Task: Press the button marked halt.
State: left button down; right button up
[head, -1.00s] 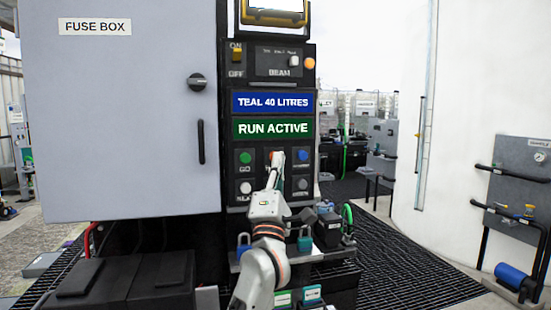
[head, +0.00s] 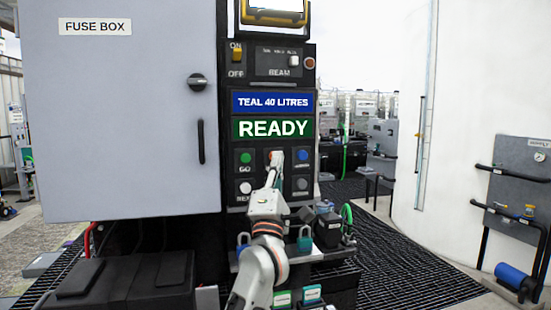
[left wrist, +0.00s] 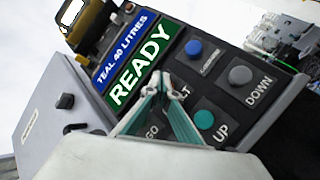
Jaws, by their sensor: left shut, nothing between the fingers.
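The display (head: 273,128) above the buttons reads READY on green. My right gripper is not in view.
Around the tips are a green GO button (head: 245,157), a blue button (head: 303,156), a white button (head: 245,188) and a grey DOWN button (left wrist: 240,75). A teal UP button (left wrist: 204,119) sits below. The fuse box (head: 120,130) stands left; padlocks hang below the panel.

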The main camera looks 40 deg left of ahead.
pick_arm(q)
jog(key=shift+w+a, duration=0.1)
jog(key=shift+a, duration=0.05)
dwell(0.4)
jog(key=shift+s+d+p, duration=0.4)
jog(key=shift+s+d, duration=0.3)
jog(key=shift+d, duration=0.1)
jog(key=s+d+p, duration=0.1)
jog(key=s+d, duration=0.2)
jog(key=shift+s+d+p, duration=0.15)
jog(key=shift+d+p, duration=0.15)
jog(key=shift+d, duration=0.1)
dwell(0.9)
